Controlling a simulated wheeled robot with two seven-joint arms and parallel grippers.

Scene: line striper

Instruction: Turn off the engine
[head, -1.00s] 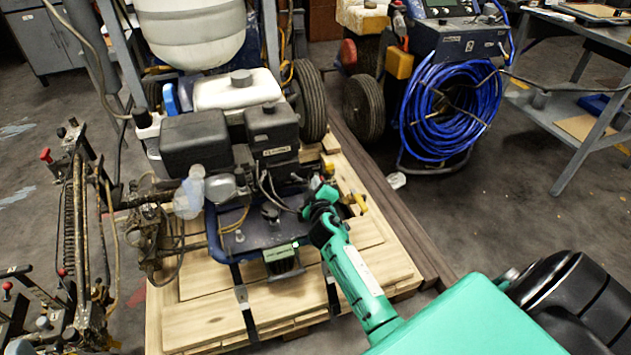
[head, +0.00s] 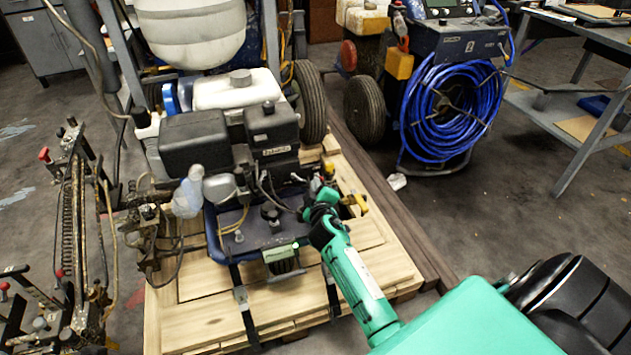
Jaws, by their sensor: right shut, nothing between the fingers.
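The engine (head: 190,141), with a black housing and a white tank (head: 238,90), is part of the line striper strapped on a wooden pallet. The arm and wrist partly cover that spot, so I cannot tell whether the fingertips touch the engine or a switch. My left gripper is not in view.
The wooden pallet (head: 200,325) carries the machine. A blue hose reel (head: 450,110) stands at the back right, near a grey workbench (head: 590,130). Rusty levers and a spring (head: 72,215) stand at the left.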

